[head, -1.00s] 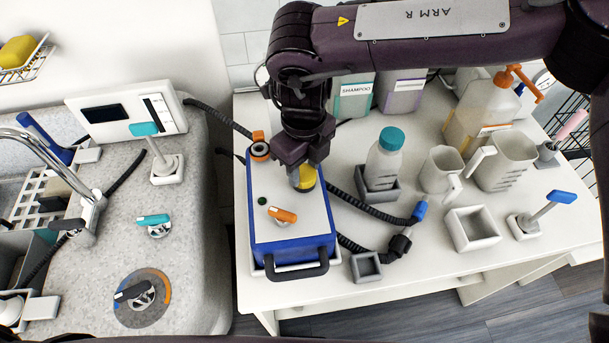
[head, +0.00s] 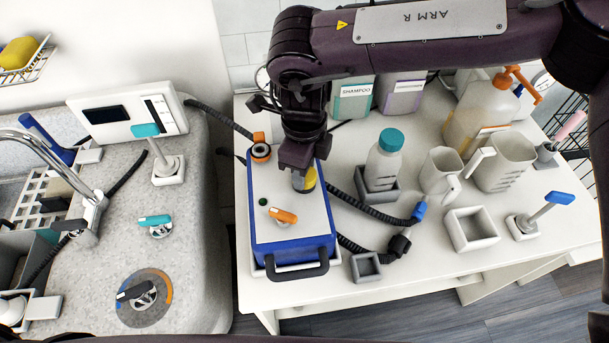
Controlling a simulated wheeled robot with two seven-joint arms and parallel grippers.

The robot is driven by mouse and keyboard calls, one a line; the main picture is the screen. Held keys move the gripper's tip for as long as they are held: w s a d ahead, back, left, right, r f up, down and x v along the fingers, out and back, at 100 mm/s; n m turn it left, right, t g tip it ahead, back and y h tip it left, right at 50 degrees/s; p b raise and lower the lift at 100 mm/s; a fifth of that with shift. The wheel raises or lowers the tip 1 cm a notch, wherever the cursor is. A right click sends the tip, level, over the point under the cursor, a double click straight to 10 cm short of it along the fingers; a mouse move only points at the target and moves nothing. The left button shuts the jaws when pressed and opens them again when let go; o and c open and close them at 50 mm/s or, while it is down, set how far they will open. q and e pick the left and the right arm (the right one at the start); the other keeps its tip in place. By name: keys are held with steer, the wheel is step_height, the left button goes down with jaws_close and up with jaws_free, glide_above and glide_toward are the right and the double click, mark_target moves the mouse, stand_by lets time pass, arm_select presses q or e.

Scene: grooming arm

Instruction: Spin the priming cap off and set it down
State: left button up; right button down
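The priming cap (head: 304,182), grey with a yellow band, stands on top of the white and blue pump box (head: 290,222) on the table. My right gripper (head: 303,170), on the arm labelled ARM R, points down right over the cap. Its fingers are at the cap's top and sides and hide part of it. I cannot tell from this angle whether they are closed on it. My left gripper is not in view.
The box also has an orange lever (head: 283,215) and a carry handle (head: 296,266). A small grey square tray (head: 366,267) and a white square bin (head: 472,229) stand empty to the right. A teal-capped bottle (head: 384,160), jugs (head: 505,161) and black hoses are close by.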

steer(key=shift+f, duration=0.1)
steer(key=n, duration=0.4)
steer(key=shift+n, duration=0.3)
steer(key=shift+n+p, duration=0.3)
steer(key=shift+n, duration=0.4)
steer(key=n, duration=0.3)
steer(key=n, duration=0.2)
steer(key=shift+n, duration=0.4)
steer(key=shift+n+p, duration=0.3)
steer(key=shift+n, duration=0.7)
